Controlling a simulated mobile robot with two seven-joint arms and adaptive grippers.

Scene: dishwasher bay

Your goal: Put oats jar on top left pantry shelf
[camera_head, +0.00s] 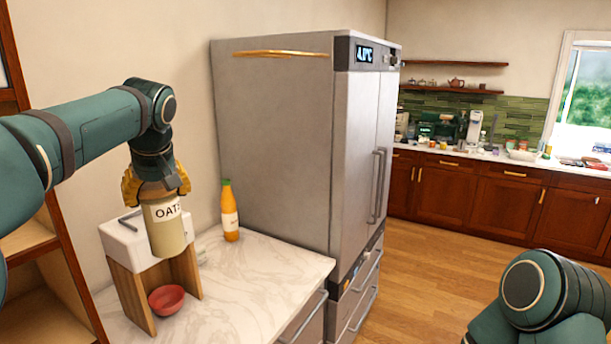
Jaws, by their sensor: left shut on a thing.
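The oats jar (168,234) is a cream cylinder with a white "OATS" label. My left gripper (157,190) is shut on it from above, with yellow fingers around its top. The jar hangs upright in front of a white box on a wooden stand, and hides part of both. A wooden shelf unit (28,239) with open shelves stands at the left edge, partly covered by my left arm; its top left shelf cannot be made out. Of my right arm only a rounded link shows at the bottom right; its gripper is out of view.
A white box (118,240) sits on a wooden stand with a red bowl (167,299) below it. An orange bottle (229,212) stands behind on the marble counter (250,285). A tall steel fridge (270,140) stands to the right. The counter's front right is clear.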

